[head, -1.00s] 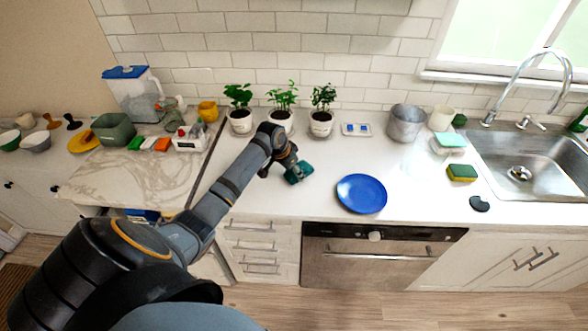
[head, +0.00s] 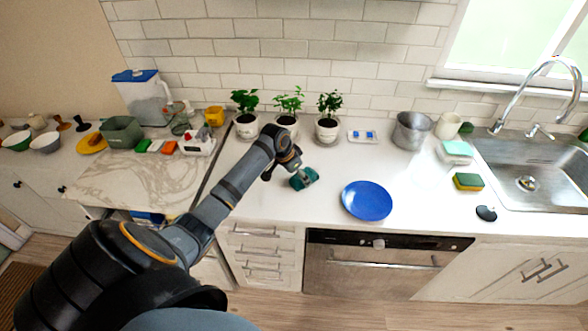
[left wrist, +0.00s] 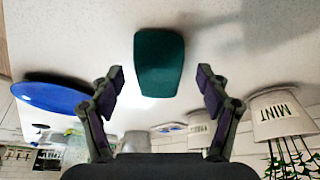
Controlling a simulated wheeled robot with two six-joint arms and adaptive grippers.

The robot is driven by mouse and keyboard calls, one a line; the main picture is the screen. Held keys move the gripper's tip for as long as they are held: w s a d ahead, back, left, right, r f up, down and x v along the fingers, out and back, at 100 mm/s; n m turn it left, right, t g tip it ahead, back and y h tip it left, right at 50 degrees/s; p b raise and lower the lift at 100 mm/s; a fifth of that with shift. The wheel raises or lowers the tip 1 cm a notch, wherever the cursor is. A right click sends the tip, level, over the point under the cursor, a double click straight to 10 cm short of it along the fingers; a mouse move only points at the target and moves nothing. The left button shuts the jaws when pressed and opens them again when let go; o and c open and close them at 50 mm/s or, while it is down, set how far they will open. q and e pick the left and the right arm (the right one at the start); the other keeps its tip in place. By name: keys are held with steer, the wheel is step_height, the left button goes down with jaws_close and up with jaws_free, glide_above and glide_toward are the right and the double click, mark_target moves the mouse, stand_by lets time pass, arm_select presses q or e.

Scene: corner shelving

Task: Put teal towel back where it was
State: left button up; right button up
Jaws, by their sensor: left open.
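The teal towel (head: 304,178) lies on the white counter, left of the blue plate (head: 367,201) and in front of the potted plants. In the left wrist view the teal towel (left wrist: 159,62) is a dark teal rounded block straight ahead of the jaws. My left gripper (left wrist: 160,82) is open, with one finger on either side of the towel's near end and a gap to each. In the head view my left gripper (head: 288,172) is beside the towel and partly hidden by its own arm. I cannot tell whether it touches the towel. My right gripper is not in view.
Several potted plants (head: 327,129) stand along the back wall. A grey metal pot (head: 411,130), a green-yellow sponge (head: 468,181) and the sink (head: 530,184) are to the right. A white caddy (head: 197,145) is left. The counter around the towel is clear.

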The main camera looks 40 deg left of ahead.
arm_select(q)
steer(key=d+b+v, duration=0.1)
steer(key=v, duration=0.9)
steer(key=shift+s+a, duration=0.15)
steer(key=shift+a, duration=0.35)
